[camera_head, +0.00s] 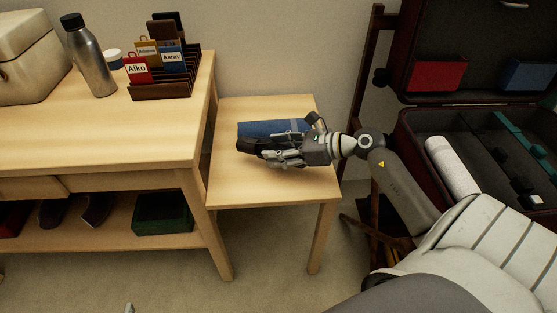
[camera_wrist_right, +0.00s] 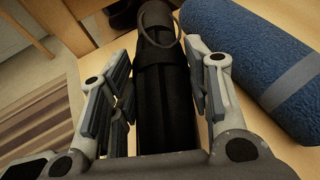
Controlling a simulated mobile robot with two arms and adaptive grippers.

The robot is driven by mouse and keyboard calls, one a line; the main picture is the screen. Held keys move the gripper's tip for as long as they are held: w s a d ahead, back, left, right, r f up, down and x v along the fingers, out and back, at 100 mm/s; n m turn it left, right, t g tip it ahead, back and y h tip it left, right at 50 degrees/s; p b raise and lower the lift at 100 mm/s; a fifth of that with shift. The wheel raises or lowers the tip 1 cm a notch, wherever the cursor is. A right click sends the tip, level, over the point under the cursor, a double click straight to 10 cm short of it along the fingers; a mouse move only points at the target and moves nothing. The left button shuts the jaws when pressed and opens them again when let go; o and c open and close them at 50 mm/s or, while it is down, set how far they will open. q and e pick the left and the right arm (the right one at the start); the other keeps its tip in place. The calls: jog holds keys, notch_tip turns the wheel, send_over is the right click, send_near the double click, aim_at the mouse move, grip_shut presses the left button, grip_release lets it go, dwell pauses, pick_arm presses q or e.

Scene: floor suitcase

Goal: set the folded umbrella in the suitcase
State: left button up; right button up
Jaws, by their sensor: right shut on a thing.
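The folded umbrella is black and slim. It lies along the small side table in the head view (camera_head: 249,146), beside a blue roll. My right gripper (camera_head: 272,152) reaches over the table from the right and is shut on the umbrella. In the right wrist view the umbrella (camera_wrist_right: 163,100) runs lengthwise between the two fingers, with a loop at its far end. The open suitcase (camera_head: 408,122) is at the right of the head view. A white roll (camera_head: 452,165) lies inside it, with small dark and white items beyond. My arm hides part of its front.
The blue roll with a grey band (camera_wrist_right: 255,65) lies close beside the umbrella on the side table (camera_head: 228,188). A long table (camera_head: 110,140) at left carries a bottle (camera_head: 90,60), a card rack (camera_head: 160,90) and a pale box (camera_head: 28,60). The suitcase lid stands up behind.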

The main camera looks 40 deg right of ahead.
notch_tip(320, 180, down, 3)
jog(key=shift+b, duration=0.4)
pick_arm(q)
jog(key=shift+w+d+r+t+h, duration=0.15)
jog(key=shift+w+d+r+t, duration=0.1)
jog(key=shift+w+r+t, duration=0.3)
jog(key=shift+w+d+r+t+h, duration=0.1)
jog(key=shift+w+d+r+t, duration=0.25)
jog(key=shift+w+r, duration=0.3)
jog(key=shift+w+d+r+t+h, duration=0.15)
jog(key=shift+w+r+t, duration=0.4)
jog(key=shift+r, duration=0.1)
pick_arm(e)
jog(key=shift+f, duration=0.2)
jog(key=shift+f, duration=0.1)
pick_arm(q)
jog(key=shift+w+d+r+t, duration=0.15)
jog(key=shift+w+r+t, duration=0.1)
jog(key=shift+r, duration=0.1)
pick_arm(e)
jog(key=o, duration=1.2)
